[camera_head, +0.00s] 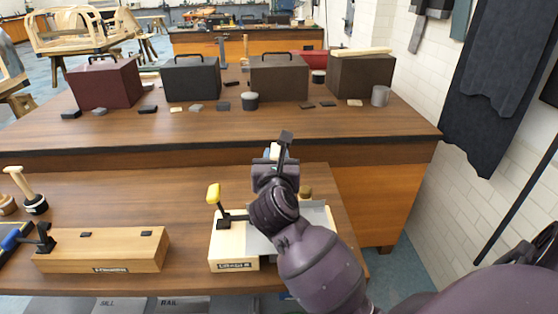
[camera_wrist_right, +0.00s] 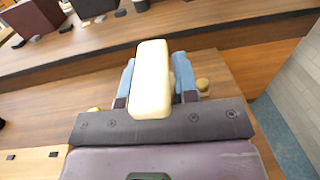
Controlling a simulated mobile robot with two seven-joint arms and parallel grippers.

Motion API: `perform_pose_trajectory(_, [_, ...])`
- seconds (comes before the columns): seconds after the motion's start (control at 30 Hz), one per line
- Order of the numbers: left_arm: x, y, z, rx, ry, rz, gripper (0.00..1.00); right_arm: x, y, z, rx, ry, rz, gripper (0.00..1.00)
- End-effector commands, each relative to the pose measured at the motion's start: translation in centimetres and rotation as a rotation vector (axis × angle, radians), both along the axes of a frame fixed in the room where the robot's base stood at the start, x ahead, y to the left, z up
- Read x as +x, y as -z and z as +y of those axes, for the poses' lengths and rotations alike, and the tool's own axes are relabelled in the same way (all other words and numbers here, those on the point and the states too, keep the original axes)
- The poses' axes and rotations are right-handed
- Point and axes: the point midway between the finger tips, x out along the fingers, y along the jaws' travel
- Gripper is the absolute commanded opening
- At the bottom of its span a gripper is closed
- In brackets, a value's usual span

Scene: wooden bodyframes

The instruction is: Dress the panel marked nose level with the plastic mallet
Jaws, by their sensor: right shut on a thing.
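My right gripper (camera_head: 275,165) is shut on a pale cream, rounded piece, which I take to be part of the plastic mallet (camera_wrist_right: 151,80). In the right wrist view the piece stands between the blue fingers (camera_wrist_right: 155,82). In the head view a dark part rises beside the gripper; the mallet's full shape is hidden. The gripper is above and behind a pale block with a label (camera_head: 234,265), which has a yellow-handled clamp (camera_head: 214,193). A grey sheet panel (camera_head: 318,218) shows there, partly covered by my right arm. I cannot read its marking. My left gripper is out of view.
A wooden block (camera_head: 120,245) with a dark clamp lies at the left front. A tool with a cream handle (camera_head: 17,182) stands beyond it. Several dark boxes, including a maroon one (camera_head: 105,85), stand on the rear bench. Bare bench top (camera_head: 120,192) lies between.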

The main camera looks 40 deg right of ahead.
Motion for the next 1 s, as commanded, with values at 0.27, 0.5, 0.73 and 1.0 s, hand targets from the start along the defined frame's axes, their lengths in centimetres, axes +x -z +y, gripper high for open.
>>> perform_pose_trajectory(0.27, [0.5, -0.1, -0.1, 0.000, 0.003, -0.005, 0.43, 0.0, 0.2, 0.0, 0.000, 0.000, 0.001, 0.00])
perform_pose_trajectory(0.5, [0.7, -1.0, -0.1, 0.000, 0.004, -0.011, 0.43, -1.3, -0.3, 0.8, 0.003, 0.000, 0.002, 0.00])
perform_pose_trajectory(0.73, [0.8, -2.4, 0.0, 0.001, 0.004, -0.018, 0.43, -4.5, -1.1, 2.7, 0.003, 0.001, 0.002, 0.00])
perform_pose_trajectory(1.0, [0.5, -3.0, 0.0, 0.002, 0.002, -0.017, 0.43, -7.4, -1.8, 4.5, 0.001, 0.000, 0.002, 0.00])
